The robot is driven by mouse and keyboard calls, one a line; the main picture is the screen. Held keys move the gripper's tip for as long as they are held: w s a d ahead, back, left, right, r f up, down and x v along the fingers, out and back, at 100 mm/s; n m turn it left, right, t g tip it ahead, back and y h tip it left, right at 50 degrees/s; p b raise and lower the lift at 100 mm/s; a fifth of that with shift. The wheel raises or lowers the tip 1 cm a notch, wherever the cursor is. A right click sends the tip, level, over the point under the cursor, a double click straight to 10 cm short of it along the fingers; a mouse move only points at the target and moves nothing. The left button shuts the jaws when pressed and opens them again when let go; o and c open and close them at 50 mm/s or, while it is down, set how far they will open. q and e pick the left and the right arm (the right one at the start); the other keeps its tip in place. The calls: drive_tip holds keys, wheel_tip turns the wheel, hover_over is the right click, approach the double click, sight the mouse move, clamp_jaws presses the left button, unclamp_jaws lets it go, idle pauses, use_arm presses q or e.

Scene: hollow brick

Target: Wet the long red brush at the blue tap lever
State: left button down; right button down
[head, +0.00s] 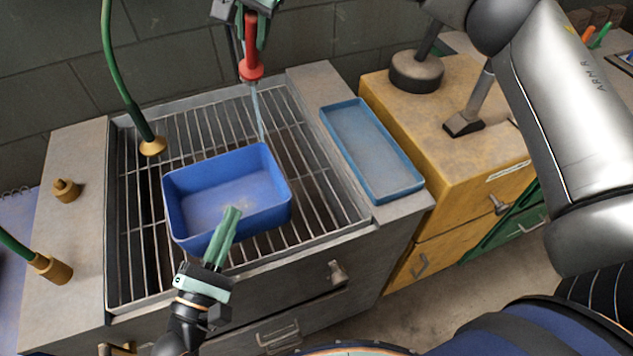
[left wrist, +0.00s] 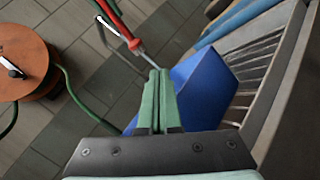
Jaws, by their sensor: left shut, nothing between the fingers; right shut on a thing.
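The long red brush (head: 252,62) hangs at the top of the head view, handle upward. A thin pale line runs down from it towards the blue basin's far rim; I cannot tell whether it is shaft or water. The brush also shows in the left wrist view (left wrist: 128,38). My right gripper (head: 252,22) is shut on its upper part.
The blue basin (head: 184,205) stands on a metal rack (head: 325,195) in the grey counter. A shallow blue tray (head: 372,150) lies to the right. A green hose (head: 115,65) ends in a brass fitting at the rack's left. A yellow cabinet (head: 455,165) stands further right.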

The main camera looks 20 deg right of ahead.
use_arm(q)
drive_tip(key=n, duration=0.1)
drive_tip(key=w+n, duration=0.1)
drive_tip(key=w+r+n, duration=0.1)
drive_tip(key=n, duration=0.1)
drive_tip(key=shift+w+d+g, duration=0.25)
drive_tip(key=shift+g, duration=0.15)
drive_tip(key=shift+w+d+n+g, duration=0.1)
drive_tip(key=shift+d+n+g, duration=0.25)
drive_tip(key=shift+n+g, duration=0.25)
drive_tip(key=s+d+r+g+h, duration=0.2)
drive_tip(key=s+r+g+h, duration=0.2)
drive_tip(key=g, duration=0.2)
drive_tip(key=s+a+f+m+g+y, duration=0.1)
drive_tip(key=s+f+m+g+y, duration=0.1)
drive_tip(key=s+f+m+g, duration=0.45)
drive_tip(key=g+y, duration=0.1)
drive_tip(key=y, duration=0.1)
approach(341, 279)
wheel_tip(341, 279, down, 5)
drive_tip(key=d, duration=0.3)
drive_tip(key=shift+w+d, duration=0.25)
drive_tip(key=shift+d, duration=0.35)
